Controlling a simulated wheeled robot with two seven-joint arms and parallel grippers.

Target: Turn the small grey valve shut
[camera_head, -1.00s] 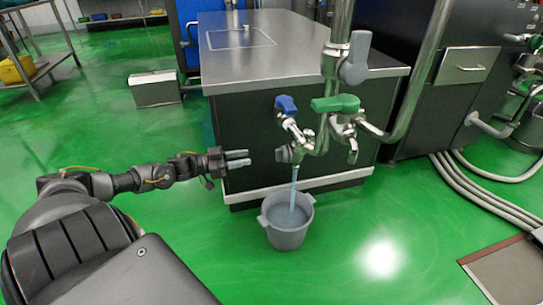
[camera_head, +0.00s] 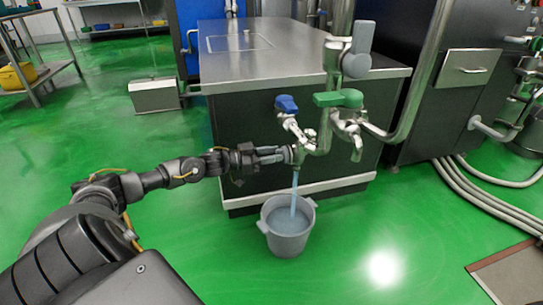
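The small grey valve (camera_head: 290,154) is a knob low on the steel pipework, partly hidden by my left gripper. My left gripper (camera_head: 280,155) points right, its two fingers apart with a narrow gap and their tips right at the knob. I cannot tell whether they touch it. Bluish liquid (camera_head: 294,192) runs from the outlet below the knob into a grey bucket (camera_head: 288,244) on the floor. My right gripper is not in view.
A blue-handled valve (camera_head: 286,103), a green-handled valve (camera_head: 338,98) and a larger grey lever (camera_head: 359,52) sit above on the pipes. A steel-topped cabinet (camera_head: 290,62) stands behind.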

